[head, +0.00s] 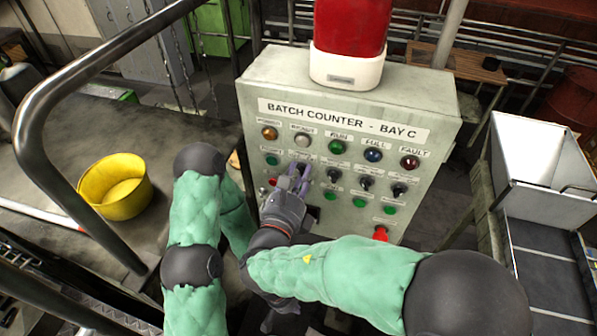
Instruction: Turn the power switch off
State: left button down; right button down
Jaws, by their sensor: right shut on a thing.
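The control panel (251,92) reads "BATCH COUNTER - BAY C". A row of black switches shows on it, such as the one (333,174) just right of my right gripper. My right gripper (301,178) is at the panel's left-middle, its fingers shut on a switch they mostly hide. That switch's position and label cannot be read, so I cannot tell whether it is the power switch. My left gripper (282,319) is low in front of the panel, partly hidden under my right arm; its fingers are not clear.
Above the switches are colored lamps, including a green one (337,147). A red button (381,233) is at the lower right. A red beacon (349,40) tops the panel. A metal rail (32,110) and yellow bucket (115,187) stand left; a white bin (545,165) stands right.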

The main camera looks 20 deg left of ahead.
pick_arm(q)
jog(key=shift+r, duration=0.1)
dwell(0.4)
pick_arm(e)
jog(key=c, duration=1)
grip_release()
